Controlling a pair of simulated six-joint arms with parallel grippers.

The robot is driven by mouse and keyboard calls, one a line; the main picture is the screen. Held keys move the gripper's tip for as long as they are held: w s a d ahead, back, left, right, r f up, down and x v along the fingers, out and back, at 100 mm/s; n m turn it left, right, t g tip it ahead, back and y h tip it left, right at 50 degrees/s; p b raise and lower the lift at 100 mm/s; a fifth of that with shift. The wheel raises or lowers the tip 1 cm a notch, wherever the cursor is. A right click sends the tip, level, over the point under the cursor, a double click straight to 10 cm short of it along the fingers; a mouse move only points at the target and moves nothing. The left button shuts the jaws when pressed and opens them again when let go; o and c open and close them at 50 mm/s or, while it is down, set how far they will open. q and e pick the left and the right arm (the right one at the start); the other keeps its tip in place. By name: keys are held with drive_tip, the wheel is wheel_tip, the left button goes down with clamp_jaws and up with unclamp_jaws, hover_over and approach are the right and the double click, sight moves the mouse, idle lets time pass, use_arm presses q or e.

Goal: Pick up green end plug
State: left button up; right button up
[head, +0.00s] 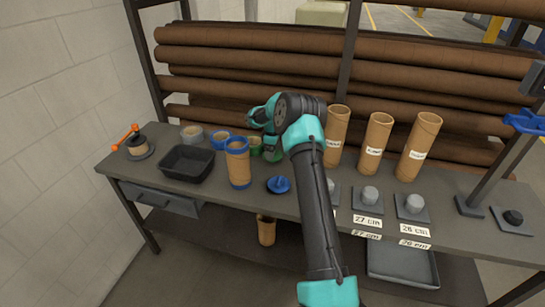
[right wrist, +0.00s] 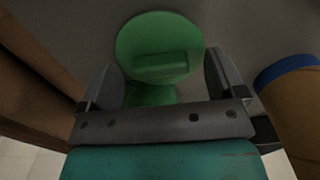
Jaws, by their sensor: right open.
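The green end plug (right wrist: 155,30) has a round disc with a raised grip bar across it. In the right wrist view it lies between the two open fingers of my right gripper (right wrist: 159,62), with a gap visible on both sides. In the head view a little of the green plug (head: 275,157) shows below my right gripper (head: 264,128); the arm hides part of it. My left gripper is not in view.
A blue end plug (head: 278,185) lies in front. A black tray (head: 187,162) is left. Three tall tubes (head: 375,140) stand at right.

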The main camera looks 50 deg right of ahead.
drive_tip(key=shift+f, duration=0.25)
drive_tip(key=shift+c, duration=0.3)
drive_tip(key=c, duration=0.9)
